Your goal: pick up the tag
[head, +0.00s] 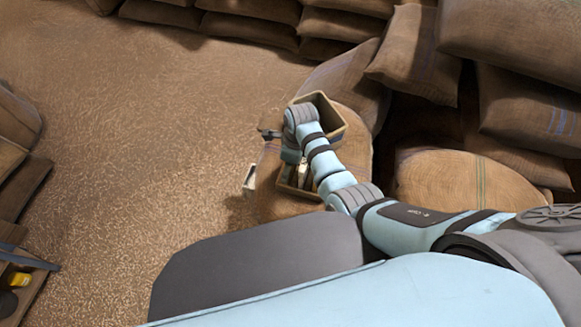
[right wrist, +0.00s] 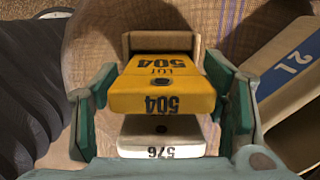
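A yellow tag (right wrist: 163,93) marked "LOT 504" stands out of a small wooden holder in the right wrist view. A white tag (right wrist: 162,138) marked "576" is beside it, lower in the picture. My right gripper (right wrist: 162,88) is open, with its green-padded fingers on either side of the yellow tag. Any gaps between pads and tag are small, and I cannot tell whether they touch. In the head view my right gripper (head: 291,156) is over a wooden tray (head: 298,190), and my arm hides most of the tags. My left gripper is not in view.
A wooden box (head: 328,112) stands behind my right wrist on a burlap sack (head: 357,150). A box marked "2L" (right wrist: 290,75) is at the right in the wrist view. Stacked sacks (head: 480,110) fill the right. A crate (head: 28,295) is at left. The grain-covered floor between is clear.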

